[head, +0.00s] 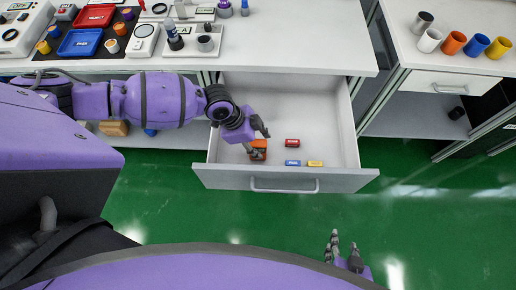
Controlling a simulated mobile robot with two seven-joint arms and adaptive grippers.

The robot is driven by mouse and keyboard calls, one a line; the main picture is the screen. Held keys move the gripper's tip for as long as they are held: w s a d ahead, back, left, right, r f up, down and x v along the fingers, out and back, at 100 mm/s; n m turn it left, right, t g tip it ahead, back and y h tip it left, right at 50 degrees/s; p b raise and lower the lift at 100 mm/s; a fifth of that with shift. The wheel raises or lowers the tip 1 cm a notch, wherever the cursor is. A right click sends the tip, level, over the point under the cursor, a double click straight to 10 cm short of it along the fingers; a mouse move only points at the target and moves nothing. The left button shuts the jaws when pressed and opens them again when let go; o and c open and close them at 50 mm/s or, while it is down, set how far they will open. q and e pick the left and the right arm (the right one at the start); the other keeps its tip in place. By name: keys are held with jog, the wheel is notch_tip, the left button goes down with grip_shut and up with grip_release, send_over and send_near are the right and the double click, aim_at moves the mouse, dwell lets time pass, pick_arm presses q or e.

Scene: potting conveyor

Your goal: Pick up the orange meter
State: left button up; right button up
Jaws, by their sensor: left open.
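The orange meter (258,150) lies in the left part of the open drawer (345,130), partly covered by my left gripper. My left gripper (256,136) is open, just above or around the meter; I cannot tell whether its fingers touch it. My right gripper (342,249) is open and empty, low in the picture over the green floor, in front of the drawer.
Red (292,143), blue (292,163) and yellow (315,164) blocks lie in the drawer, right of the meter. The worktop (290,40) is above, with trays and instruments at left. Several coloured cups stand on the right bench (450,65).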

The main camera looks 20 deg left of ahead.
pick_arm(q)
jog(key=shift+d+f, duration=0.25)
jog(key=shift+f, duration=0.3)
grip_shut()
jog(key=shift+r, duration=0.15)
